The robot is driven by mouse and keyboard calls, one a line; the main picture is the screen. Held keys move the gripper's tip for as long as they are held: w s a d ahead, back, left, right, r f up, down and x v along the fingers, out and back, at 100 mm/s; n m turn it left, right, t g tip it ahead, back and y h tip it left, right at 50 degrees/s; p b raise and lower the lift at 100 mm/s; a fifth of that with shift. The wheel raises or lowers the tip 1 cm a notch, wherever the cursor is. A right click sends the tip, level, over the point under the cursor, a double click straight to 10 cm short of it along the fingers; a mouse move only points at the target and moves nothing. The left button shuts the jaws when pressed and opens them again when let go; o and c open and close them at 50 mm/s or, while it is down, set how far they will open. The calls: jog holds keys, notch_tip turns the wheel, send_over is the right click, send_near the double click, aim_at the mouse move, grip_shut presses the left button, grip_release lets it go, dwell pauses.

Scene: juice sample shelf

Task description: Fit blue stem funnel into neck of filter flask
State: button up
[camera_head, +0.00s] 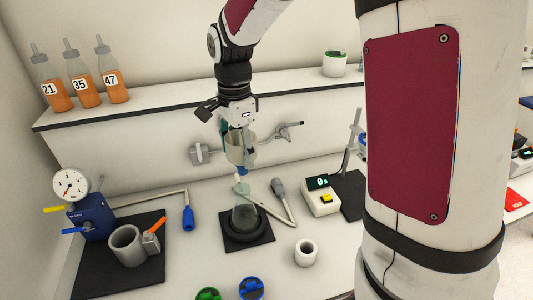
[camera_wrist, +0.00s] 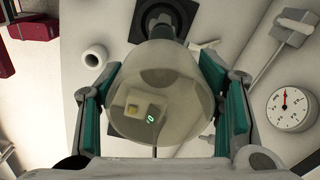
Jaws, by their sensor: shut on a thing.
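My gripper (camera_head: 238,128) is shut on the funnel (camera_head: 238,153), a beige translucent cup with a short blue stem pointing down. In the wrist view the funnel's wide bowl (camera_wrist: 160,95) sits between the teal finger pads. The clear filter flask (camera_head: 245,212) stands upright on a round dark base on a black mat, below the funnel. The blue stem is just above the flask's neck and looks apart from it, nearly in line. In the wrist view the bowl hides the stem and most of the flask.
A blue pump (camera_head: 88,217) with a round gauge (camera_head: 70,184) and a grey cup (camera_head: 126,246) stand left. A timer box (camera_head: 320,197) and a white ring (camera_head: 306,252) are right of the flask. Hoses lie nearby. Orange juice bottles (camera_head: 83,82) stand on the shelf behind.

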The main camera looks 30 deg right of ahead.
aim_at(238, 163)
jog(key=shift+w+a+r, duration=0.1)
jog(key=shift+a+r, duration=0.05)
jog(key=shift+a, duration=0.1)
jog(key=shift+w+f, duration=0.1)
jog(key=shift+f, duration=0.3)
jog(key=shift+f+b, duration=0.7)
jog(key=shift+f, duration=1.15)
jog(key=shift+f+b, duration=0.45)
jog(key=shift+f, duration=1.8)
jog(key=o, duration=1.3)
